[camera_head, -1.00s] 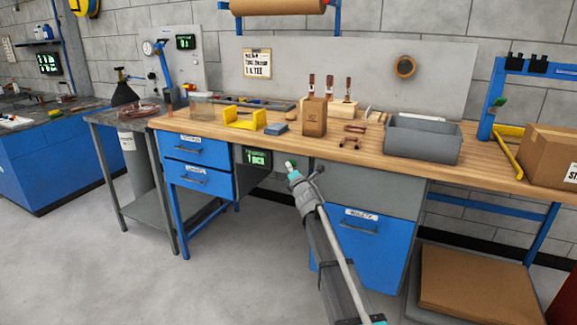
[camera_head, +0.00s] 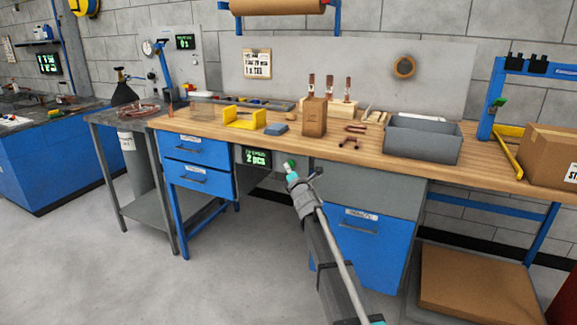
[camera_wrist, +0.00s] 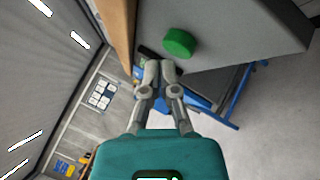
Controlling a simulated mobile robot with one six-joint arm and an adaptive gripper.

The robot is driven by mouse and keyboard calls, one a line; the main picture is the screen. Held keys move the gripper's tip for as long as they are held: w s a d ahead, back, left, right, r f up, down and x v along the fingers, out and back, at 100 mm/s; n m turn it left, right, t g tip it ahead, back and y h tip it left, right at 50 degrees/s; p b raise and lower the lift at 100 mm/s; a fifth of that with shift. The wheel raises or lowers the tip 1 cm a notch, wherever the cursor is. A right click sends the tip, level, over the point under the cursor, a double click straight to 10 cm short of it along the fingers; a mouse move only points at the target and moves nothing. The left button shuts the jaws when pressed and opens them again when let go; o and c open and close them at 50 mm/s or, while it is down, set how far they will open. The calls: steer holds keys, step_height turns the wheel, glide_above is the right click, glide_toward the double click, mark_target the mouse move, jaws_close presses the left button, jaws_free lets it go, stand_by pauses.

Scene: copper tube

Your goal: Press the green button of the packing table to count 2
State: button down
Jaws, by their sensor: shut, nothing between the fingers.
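The green button (camera_wrist: 179,43) is a round knob on the grey front panel under the packing table's (camera_head: 375,165) wooden top. It also shows in the head view (camera_head: 289,163), just beyond my gripper. My gripper (camera_wrist: 160,68) is shut and empty, its fingertips together just short of the button in the wrist view. A thin gap seems to separate them, but I cannot tell the depth exactly. In the head view my wrist hides most of the fingers. The counter display (camera_head: 256,157) left of the button reads "2 pcs" in green.
Blue drawers (camera_head: 198,165) flank the panel on the left and a blue cabinet (camera_head: 361,245) on the right. The tabletop overhangs the panel. The floor in front is clear.

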steer(key=shift+s+a, duration=0.1)
steer(key=shift+s, duration=0.2)
steer(key=shift+s+a, duration=0.3)
steer(key=shift+s, duration=0.45)
steer(key=shift+s+a, duration=0.25)
steer(key=shift+s, duration=0.5)
steer(key=shift+s+a, duration=0.3)
steer(key=shift+s, duration=0.45)
steer(key=shift+d, duration=0.1)
steer(key=s+d+f+m+g+h, duration=0.4)
steer(key=s+d+f+m+h, duration=0.15)
steer(key=d+f+m, duration=0.35)
steer(key=s+d+f+m+g+h, duration=0.4)
steer(key=s+d+f+m, duration=0.3)
steer(key=d, duration=0.4)
steer(key=s+d+f+m+g, duration=0.2)
steer(key=s+m+g, duration=0.2)
steer(key=s, duration=0.5)
steer(key=s+d+f+m+g+y, duration=0.1)
steer(key=s+d+f+m+g, duration=0.15)
steer(key=s+m, duration=0.45)
steer(key=s+d+f+m+g, duration=0.2)
steer(key=s+g, duration=0.2)
steer(key=s, duration=0.7)
step_height(320, 180, up, 32)
steer(key=p, duration=3.2)
steer(key=shift+d, duration=0.2)
